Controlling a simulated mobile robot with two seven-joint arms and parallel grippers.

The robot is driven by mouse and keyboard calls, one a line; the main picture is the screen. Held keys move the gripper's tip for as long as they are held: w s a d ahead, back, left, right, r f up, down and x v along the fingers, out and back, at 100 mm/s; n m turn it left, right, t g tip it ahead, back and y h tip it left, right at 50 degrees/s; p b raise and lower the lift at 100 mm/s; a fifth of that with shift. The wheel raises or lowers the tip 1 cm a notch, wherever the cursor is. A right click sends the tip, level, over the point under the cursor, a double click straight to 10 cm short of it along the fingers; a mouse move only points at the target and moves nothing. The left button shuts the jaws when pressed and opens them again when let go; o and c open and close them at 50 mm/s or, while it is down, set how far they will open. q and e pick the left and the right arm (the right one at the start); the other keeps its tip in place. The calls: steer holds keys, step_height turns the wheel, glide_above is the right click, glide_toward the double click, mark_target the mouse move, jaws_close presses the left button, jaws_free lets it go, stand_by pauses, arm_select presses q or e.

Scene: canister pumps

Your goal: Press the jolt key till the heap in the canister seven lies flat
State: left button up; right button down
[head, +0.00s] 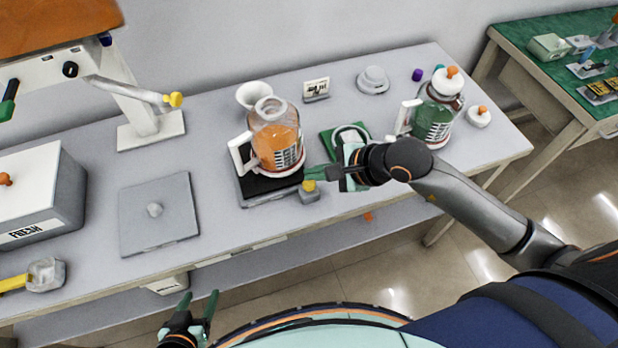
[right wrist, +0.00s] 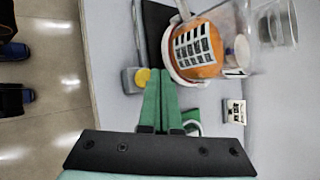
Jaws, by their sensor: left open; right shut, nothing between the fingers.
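A clear canister (head: 277,138) with a white handle and orange contents stands on a black plate (head: 268,186); it also shows in the right wrist view (right wrist: 198,48). Its label is too small to read, and I cannot tell whether the heap's top is flat. A grey block with a yellow key (head: 309,186) sits at the plate's front right corner. My right gripper (head: 308,173) is shut and empty, its green fingertips close beside the yellow key (right wrist: 142,77); I cannot tell whether they touch it. My left gripper (head: 198,303) is open and empty, below the table's front edge.
A second canister (head: 434,115) with green contents stands at the right. A white funnel (head: 253,94), a small sign (head: 316,89) and a round white piece (head: 373,80) are behind. A grey plate (head: 158,213) and white box (head: 38,196) lie left.

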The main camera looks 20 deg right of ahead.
steer(key=shift+r+p, duration=1.75)
steer(key=shift+r, duration=0.85)
steer(key=shift+f, duration=0.1)
